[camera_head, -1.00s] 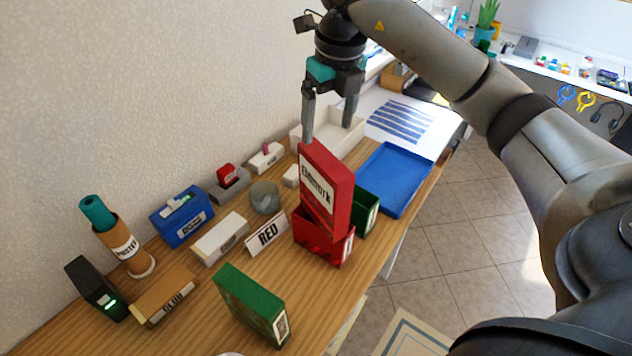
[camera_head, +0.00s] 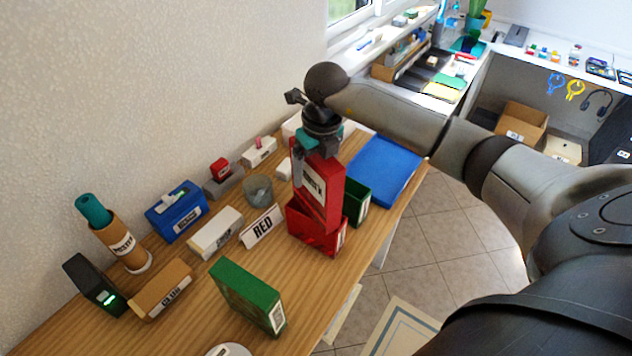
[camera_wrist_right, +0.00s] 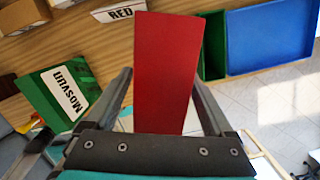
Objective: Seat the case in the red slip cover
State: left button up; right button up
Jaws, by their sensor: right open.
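The red case (camera_head: 318,190) stands upright with its lower end in the open red slip cover (camera_head: 318,240) and most of its height above the rim. My right gripper (camera_head: 316,150) is at the case's top end, pointing down. In the right wrist view the red case (camera_wrist_right: 166,65) lies between the two spread fingers of my right gripper (camera_wrist_right: 165,95), with a gap visible on each side. The slip cover is hidden behind the case in that view. My left gripper is out of view.
A green slip cover (camera_head: 356,200) and a blue tray (camera_head: 384,170) stand right of the red cover. A RED sign (camera_head: 262,227) stands to its left. A green case (camera_head: 247,293) stands in front. The table's edge is close on the right.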

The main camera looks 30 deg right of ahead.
jog(key=shift+f, duration=0.2)
grip_shut()
dwell(0.6)
jog(key=shift+r, duration=0.1)
